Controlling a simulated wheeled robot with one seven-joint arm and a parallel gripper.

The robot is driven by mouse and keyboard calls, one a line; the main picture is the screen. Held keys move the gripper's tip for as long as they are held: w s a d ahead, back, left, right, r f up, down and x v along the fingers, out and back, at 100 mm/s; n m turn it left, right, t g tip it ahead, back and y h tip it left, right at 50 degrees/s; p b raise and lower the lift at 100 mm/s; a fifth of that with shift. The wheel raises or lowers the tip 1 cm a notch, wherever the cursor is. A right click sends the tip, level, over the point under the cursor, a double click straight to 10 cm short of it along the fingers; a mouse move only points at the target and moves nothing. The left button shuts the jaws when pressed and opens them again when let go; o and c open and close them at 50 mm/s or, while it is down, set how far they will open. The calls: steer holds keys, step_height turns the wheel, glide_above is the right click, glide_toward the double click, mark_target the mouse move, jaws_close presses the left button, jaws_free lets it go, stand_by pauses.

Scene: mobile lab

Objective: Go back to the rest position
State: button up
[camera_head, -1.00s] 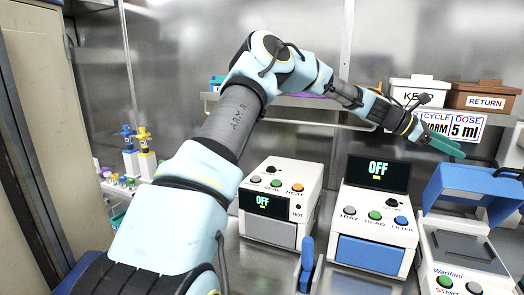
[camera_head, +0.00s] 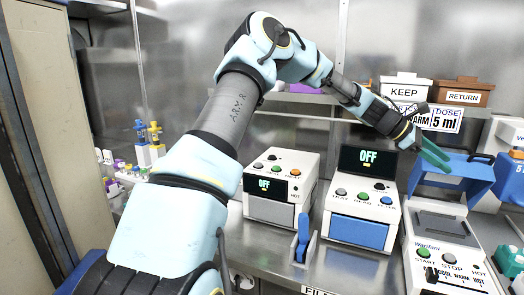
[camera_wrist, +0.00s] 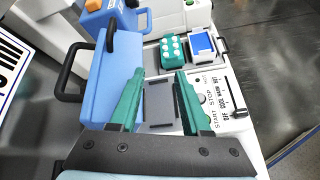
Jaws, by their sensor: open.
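My gripper (camera_head: 434,156) is at the right in the head view, at the end of my raised, bent arm. Its green fingers are in front of the open blue lid of the Warifani machine (camera_head: 440,262). In the wrist view my gripper (camera_wrist: 157,104) has its two green fingers spread apart, with nothing between them. Past the fingers lie the machine's grey plate (camera_wrist: 160,104) and the blue lid (camera_wrist: 117,75). I cannot tell the exact height of the fingers above the machine.
A heater box (camera_head: 283,166) and a reader box (camera_head: 366,180), both showing OFF, stand on the steel bench. KEEP (camera_head: 405,91) and RETURN (camera_head: 462,97) bins sit on the shelf. Bottles (camera_head: 142,155) stand at the left. The wrist view shows a green tray with white round spots (camera_wrist: 174,48).

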steer(key=w+a+f+m+t+y, duration=0.1)
steer(key=a+f+m+t+y, duration=0.2)
steer(key=a, duration=1.2)
steer(key=a+f+m+t+y, duration=0.2)
steer(key=a+f+m+y, duration=0.3)
steer(key=a, duration=1)
steer(key=s+a+m+y, duration=0.1)
steer(key=s+a, duration=0.2)
steer(key=a, duration=0.5)
steer(key=s+a+f+m+y, duration=0.1)
steer(key=s+a, duration=0.2)
steer(key=a, duration=0.5)
steer(key=s+a+y, duration=0.1)
steer(key=s+a, duration=0.3)
steer(key=a, duration=0.5)
steer(key=shift+f+m+t, duration=0.15)
steer(key=shift+m+t, duration=0.25)
